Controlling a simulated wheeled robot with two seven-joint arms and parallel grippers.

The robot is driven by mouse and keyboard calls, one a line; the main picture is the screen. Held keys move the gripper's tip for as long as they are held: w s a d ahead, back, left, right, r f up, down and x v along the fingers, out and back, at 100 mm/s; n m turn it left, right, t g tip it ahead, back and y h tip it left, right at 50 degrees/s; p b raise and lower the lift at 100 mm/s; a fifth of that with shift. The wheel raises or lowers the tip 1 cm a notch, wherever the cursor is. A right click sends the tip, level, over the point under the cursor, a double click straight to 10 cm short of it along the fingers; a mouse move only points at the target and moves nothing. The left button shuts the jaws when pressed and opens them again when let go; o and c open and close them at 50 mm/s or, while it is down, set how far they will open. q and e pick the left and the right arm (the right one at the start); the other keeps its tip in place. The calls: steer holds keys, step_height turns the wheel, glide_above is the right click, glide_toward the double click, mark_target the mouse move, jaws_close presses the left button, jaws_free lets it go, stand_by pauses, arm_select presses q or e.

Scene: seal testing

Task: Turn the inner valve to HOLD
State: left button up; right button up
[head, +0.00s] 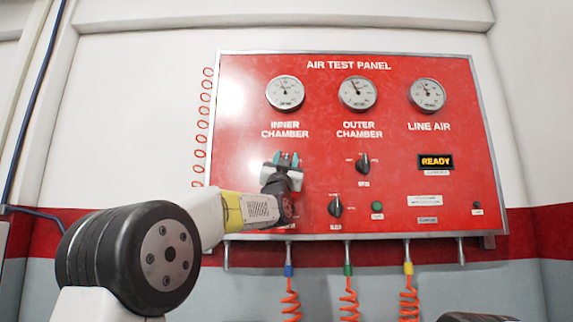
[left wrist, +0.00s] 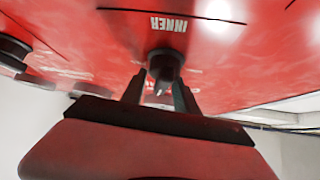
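The inner valve is a black knob (left wrist: 165,62) under an upside-down INNER label in the left wrist view. In the head view my left gripper hides it, below the INNER CHAMBER gauge (head: 285,92). My left gripper (head: 285,160) is at the red panel (head: 230,150), with teal fingertips pointing at it. In the left wrist view its two fingers (left wrist: 160,92) stand apart, one on each side of the knob. I cannot tell whether they touch it. The knob's position marks are not readable. My right gripper is not in view.
Two more black knobs, the outer valve (head: 364,163) and a lower one (head: 336,206), sit right of my left gripper. A green button (head: 377,207) and a READY display (head: 436,162) are further right. Orange coiled hoses (head: 290,300) hang below the panel.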

arm_select(q)
jaws_close()
steer(key=shift+f, duration=0.15)
steer(key=shift+w+a+f+n+y, duration=0.1)
steer(key=shift+n+y, duration=1.05)
steer(key=shift+n, duration=0.05)
steer(key=shift+w+f+n+y, duration=0.1)
steer(key=shift+n+y, duration=1.05)
steer(key=shift+n, duration=0.05)
jaws_free()
steer(key=shift+s+r+t, duration=0.1)
steer(key=shift+r+t, duration=0.1)
steer(key=shift+t, duration=0.1)
steer(key=v, duration=0.8)
